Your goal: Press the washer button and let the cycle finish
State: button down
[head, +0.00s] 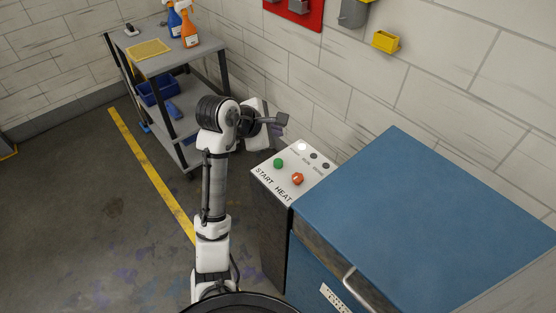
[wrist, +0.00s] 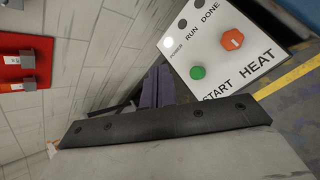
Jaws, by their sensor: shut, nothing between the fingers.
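The control panel (head: 268,177) has a green START button (head: 278,163) and an orange-red HEAT knob (head: 298,179). Both also show in the wrist view, the green button (wrist: 198,72) left of the knob (wrist: 232,40). Of the lamps labelled POWER, RUN and DONE, the power lamp (wrist: 168,43) is lit white; the other two are dark. The panel stands beside a blue-topped cabinet (head: 420,210). My gripper (head: 283,119) is shut and empty, above and behind the panel near the wall, apart from the button. Its fingers (wrist: 158,84) show left of the panel in the wrist view.
A grey shelf cart (head: 200,52) with spray bottles (head: 188,30), a yellow cloth (head: 147,49) and a blue bin (head: 155,90) stands at the back left. A yellow bin (head: 386,41) and a red board (head: 295,10) hang on the wall. The left floor is open.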

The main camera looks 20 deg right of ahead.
jog(key=b, duration=0.5)
send_over(275, 163)
notch_tip(275, 163, down, 6)
jog(key=shift+f, duration=1.05)
jog(key=shift+f, duration=0.1)
dwell(0.8)
jog(key=shift+f, duration=0.35)
jog(key=shift+f, duration=0.85)
dwell(0.8)
dwell(0.4)
jog(key=shift+r+p, duration=1.3)
jog(key=shift+p, duration=0.4)
jog(key=shift+r, duration=0.1)
